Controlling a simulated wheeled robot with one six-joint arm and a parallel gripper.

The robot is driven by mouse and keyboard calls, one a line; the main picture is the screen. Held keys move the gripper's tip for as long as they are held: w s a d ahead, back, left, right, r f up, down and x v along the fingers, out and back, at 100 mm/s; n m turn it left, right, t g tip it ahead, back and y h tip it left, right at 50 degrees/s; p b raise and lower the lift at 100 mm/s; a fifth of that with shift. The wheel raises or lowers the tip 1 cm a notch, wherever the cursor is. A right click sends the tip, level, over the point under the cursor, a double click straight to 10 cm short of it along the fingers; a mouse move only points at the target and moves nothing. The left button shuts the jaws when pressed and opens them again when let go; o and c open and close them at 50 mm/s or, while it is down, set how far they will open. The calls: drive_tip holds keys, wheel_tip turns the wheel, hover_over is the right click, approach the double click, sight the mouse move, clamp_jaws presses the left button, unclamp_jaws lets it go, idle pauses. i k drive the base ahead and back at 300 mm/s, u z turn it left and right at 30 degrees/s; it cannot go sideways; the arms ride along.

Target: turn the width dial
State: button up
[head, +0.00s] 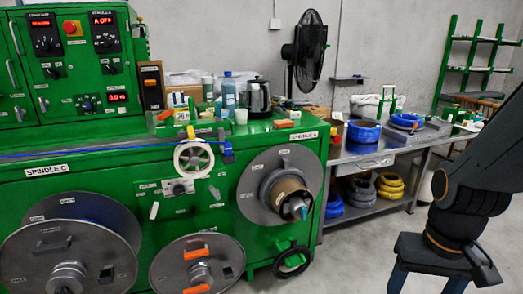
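Several dials sit on the green machine (120,165). The labels are too small to tell which is the width dial. One blue knob (87,105) is on the left panel, beside a red-lit display (117,97). A dark knob (179,188) is on a pale plate below the white handwheel (193,159). Two more dark knobs (45,43) (104,40) are on the upper panel. My gripper (427,286) hangs at the lower right, well apart from the machine. Its two fingers are spread and it looks empty; their tips are cut off by the frame's bottom edge.
A blue cable (90,150) runs across the machine's left part. Large reels (70,255) and a spindle (283,187) stick out in front. Bottles and a kettle (257,97) stand on top. A metal bench (375,150) stands behind. Floor before my gripper is clear.

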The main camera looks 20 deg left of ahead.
sight(179, 190)
drive_tip(key=u, duration=1.55)
drive_tip(key=k, duration=0.5)
drive_tip(key=u, duration=0.8)
drive_tip(key=i, duration=1.35)
drive_tip(key=z, duration=0.7)
